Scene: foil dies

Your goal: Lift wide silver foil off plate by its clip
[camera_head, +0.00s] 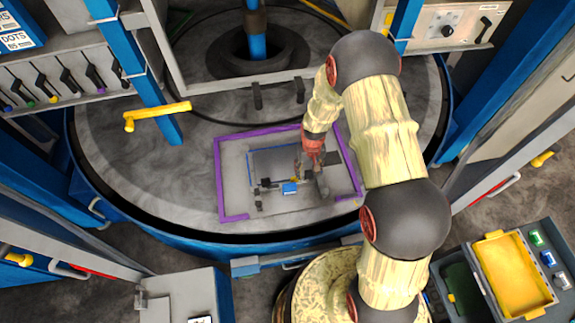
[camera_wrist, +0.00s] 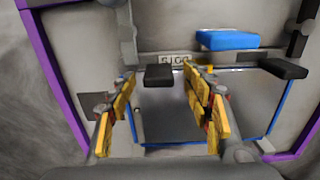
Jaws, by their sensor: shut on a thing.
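The plate (camera_head: 234,172) is a grey slab inside a purple frame on the round table. The silver foil (camera_wrist: 165,119) is a dark, shiny sheet within a blue outline, also visible in the head view (camera_head: 270,164). A small black clip (camera_wrist: 158,75) is at the foil's edge, between my fingertips. My gripper (camera_wrist: 160,76), with yellow pads, points down at the plate and is shut on the black clip; finger contact is hard to see. In the head view my gripper (camera_head: 297,179) hides the clip. I cannot tell whether the foil is clear of the plate.
Beside the clip are a blue block (camera_wrist: 228,40) and another black block (camera_wrist: 283,68). The purple frame (camera_head: 218,180) surrounds the plate. A yellow-handled lever (camera_head: 157,113) and blue posts stand near the table's left.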

